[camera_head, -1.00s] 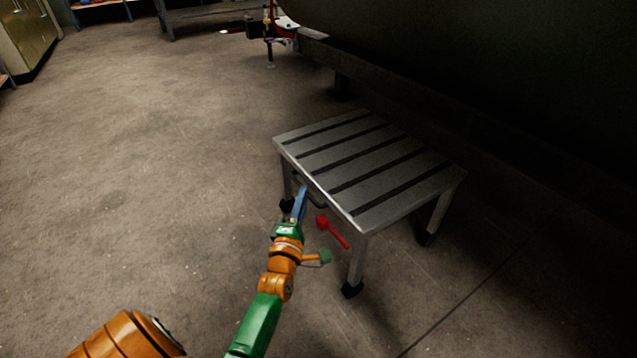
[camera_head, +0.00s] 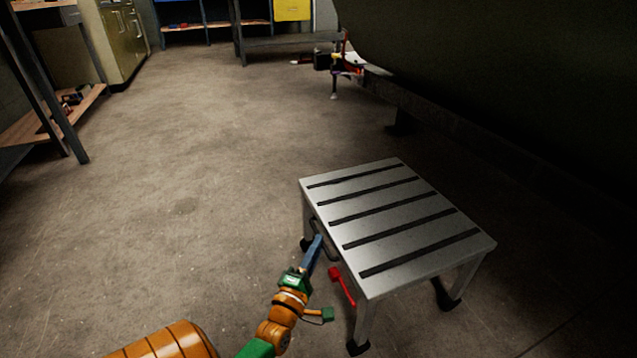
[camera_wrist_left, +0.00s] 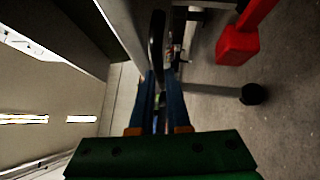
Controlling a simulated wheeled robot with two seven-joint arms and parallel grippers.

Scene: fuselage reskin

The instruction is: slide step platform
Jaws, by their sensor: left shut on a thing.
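The step platform (camera_head: 395,225) is a grey metal stool with dark grip strips across its top and black feet. It stands upright on the floor at the right of centre in the head view. A dark handle (camera_head: 325,240) is on its near left side. My left gripper (camera_head: 317,242) is shut on that handle. In the left wrist view the blue fingers (camera_wrist_left: 160,90) close around the dark handle bar (camera_wrist_left: 157,45). My right gripper is out of view.
The large dark fuselage (camera_head: 500,70) overhangs the right side, above a dark beam (camera_head: 440,120). Shelving (camera_head: 60,110) and a cabinet (camera_head: 124,45) stand at the left. A bench (camera_head: 285,42) is at the back. The floor (camera_head: 190,190) left of the platform is clear.

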